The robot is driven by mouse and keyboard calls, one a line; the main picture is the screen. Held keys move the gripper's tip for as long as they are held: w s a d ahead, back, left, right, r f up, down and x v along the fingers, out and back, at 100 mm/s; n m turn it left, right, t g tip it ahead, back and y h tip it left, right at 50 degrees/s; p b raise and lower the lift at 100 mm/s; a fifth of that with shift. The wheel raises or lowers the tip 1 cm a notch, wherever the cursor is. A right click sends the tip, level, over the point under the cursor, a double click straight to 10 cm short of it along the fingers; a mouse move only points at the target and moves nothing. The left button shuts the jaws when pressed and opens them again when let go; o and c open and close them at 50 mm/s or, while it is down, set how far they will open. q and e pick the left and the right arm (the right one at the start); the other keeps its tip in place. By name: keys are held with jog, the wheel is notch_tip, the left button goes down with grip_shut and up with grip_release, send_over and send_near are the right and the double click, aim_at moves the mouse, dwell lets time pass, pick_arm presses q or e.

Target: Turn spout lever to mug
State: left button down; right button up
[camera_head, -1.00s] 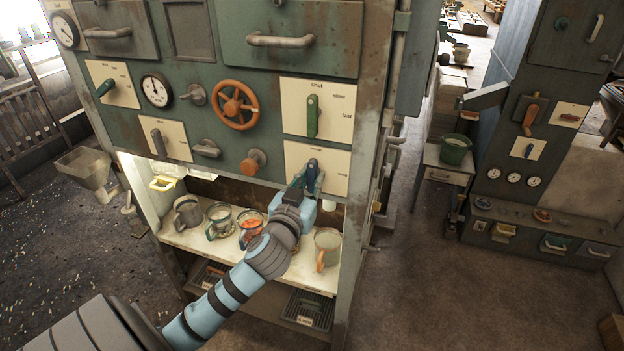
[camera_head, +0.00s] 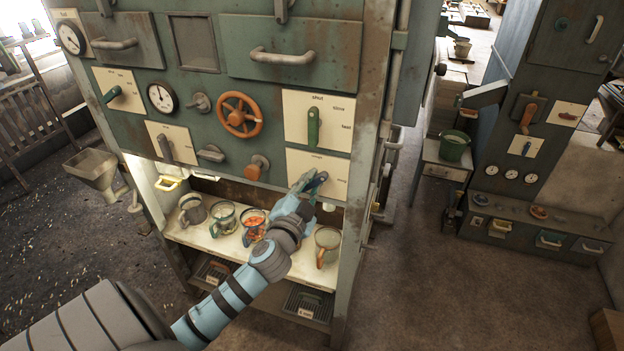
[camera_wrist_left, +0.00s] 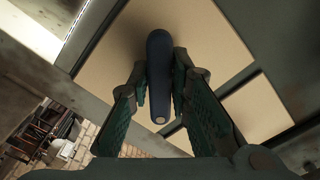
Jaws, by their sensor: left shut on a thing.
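The spout lever (camera_head: 319,182) is dark blue and sits on the lower right cream plate (camera_head: 334,165). It leans to the right, towards the small lettering at the plate's right side, which is too small to read surely. My left gripper (camera_head: 311,184) is at the lever and partly covers it. In the left wrist view the lever (camera_wrist_left: 159,85) lies between the two green finger pads, which are shut on it. A mug with an orange handle (camera_head: 327,243) stands on the shelf, below and right of the gripper. My right gripper is not in view.
More mugs stand on the shelf (camera_head: 208,243): a grey one (camera_head: 190,210), a green-handled one (camera_head: 222,220) and one with orange contents (camera_head: 253,226). A green lever (camera_head: 313,127) is just above. An orange valve wheel (camera_head: 239,115) is to the left.

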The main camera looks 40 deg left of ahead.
pick_arm(q)
jog(key=m+p, duration=0.2)
jog(key=m, duration=0.2)
jog(key=shift+r+m, duration=0.15)
jog(key=shift+m, duration=0.15)
jog(key=m+p, duration=0.1)
jog(key=m, duration=0.3)
jog(key=shift+p, duration=0.35)
jog(key=c, duration=1.5)
grip_release()
jog(key=shift+s, duration=0.1)
jog(key=v, duration=1.2)
